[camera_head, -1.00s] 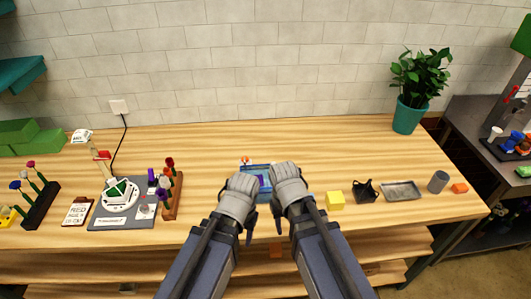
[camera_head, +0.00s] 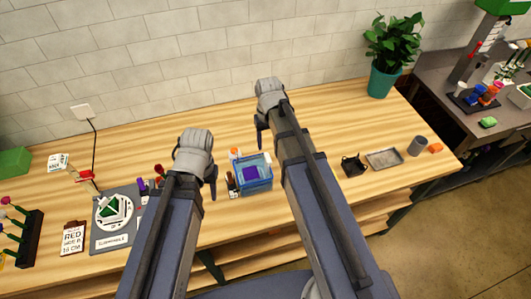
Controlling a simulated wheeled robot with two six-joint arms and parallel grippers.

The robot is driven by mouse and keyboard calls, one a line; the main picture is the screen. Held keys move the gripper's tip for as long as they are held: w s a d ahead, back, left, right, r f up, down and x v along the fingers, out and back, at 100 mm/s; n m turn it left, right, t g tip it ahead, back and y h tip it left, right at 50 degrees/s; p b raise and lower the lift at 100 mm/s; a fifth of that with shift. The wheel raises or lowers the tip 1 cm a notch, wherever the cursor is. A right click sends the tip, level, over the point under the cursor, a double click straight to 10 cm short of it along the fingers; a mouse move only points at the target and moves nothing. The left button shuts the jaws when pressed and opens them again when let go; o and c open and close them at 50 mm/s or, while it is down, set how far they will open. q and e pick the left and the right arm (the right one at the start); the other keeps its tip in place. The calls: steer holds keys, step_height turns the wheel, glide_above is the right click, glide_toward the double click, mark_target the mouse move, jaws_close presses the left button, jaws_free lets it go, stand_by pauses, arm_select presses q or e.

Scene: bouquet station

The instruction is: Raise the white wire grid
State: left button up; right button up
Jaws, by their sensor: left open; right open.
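I cannot clearly make out a white wire grid. A blue open-topped bin (camera_head: 265,184) with a purple piece (camera_head: 250,173) inside stands on the wooden table between my arms. My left gripper (camera_head: 211,182) is open, left of the bin and apart from it. My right gripper (camera_head: 260,134) is open beyond the bin, toward the back of the table. Both grippers look empty, and their fingers are partly hidden by my wrists.
A black holder (camera_head: 353,165), a grey tray (camera_head: 384,158) and a grey cylinder (camera_head: 417,145) sit right. A potted plant (camera_head: 381,82) stands at the back right.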

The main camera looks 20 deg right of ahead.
mark_target(268, 157)
step_height(268, 157, down, 8)
steer(key=b, duration=0.7)
steer(key=shift+r, duration=0.2)
steer(key=shift+r, duration=0.1)
jaws_close()
stand_by(0.9)
